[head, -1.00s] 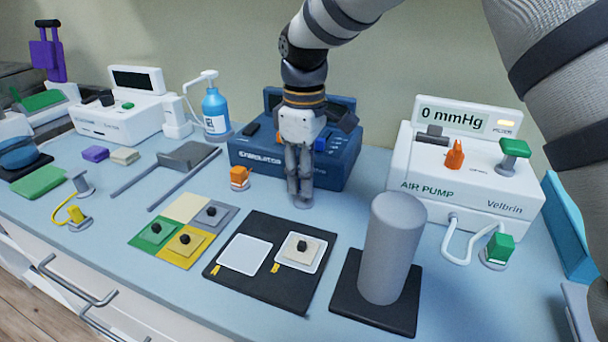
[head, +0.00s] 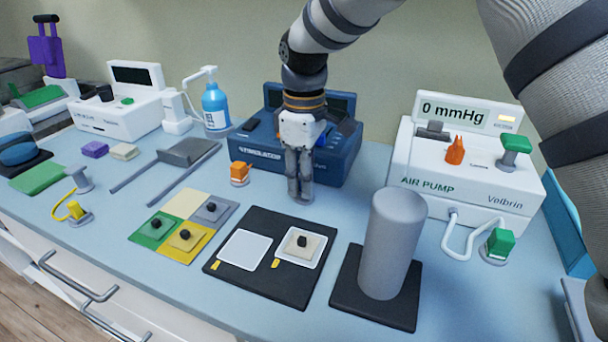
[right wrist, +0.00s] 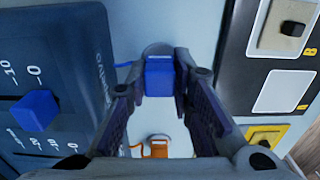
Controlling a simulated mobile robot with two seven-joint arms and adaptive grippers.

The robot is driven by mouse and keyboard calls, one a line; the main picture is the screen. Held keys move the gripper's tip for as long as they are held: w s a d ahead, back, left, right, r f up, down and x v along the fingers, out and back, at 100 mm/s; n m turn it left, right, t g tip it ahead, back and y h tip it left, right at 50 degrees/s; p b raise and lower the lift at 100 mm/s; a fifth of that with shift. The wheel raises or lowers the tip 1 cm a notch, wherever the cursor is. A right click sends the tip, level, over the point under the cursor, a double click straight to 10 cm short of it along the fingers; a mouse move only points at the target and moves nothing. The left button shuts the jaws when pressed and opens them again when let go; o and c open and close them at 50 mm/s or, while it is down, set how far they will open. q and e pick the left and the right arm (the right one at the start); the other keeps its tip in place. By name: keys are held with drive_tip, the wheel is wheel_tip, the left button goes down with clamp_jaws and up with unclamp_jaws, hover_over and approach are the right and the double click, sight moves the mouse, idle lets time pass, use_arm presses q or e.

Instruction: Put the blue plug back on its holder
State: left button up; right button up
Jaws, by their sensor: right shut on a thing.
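My right gripper (head: 300,195) points down at the bench, in front of the blue stimulator (head: 345,165). In the right wrist view its fingers (right wrist: 160,88) are shut on the blue plug (right wrist: 159,77), a small blue block. A round grey holder (right wrist: 157,49) shows just behind and beneath the plug in that view. I cannot tell whether the plug touches it. A bit of blue lead shows left of the plug. In the head view the fingers hide the plug. My left gripper is not in view.
An orange plug (head: 240,173) stands left of the gripper. A black mat (head: 262,283) with two white pads lies in front. A grey cylinder (head: 393,245) and the white air pump (head: 425,170) stand to the right. A blue slider knob (right wrist: 35,110) is on the stimulator.

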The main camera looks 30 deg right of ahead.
drive_tip(key=shift+f, duration=0.4)
idle(0.5)
drive_tip(key=o, duration=0.9)
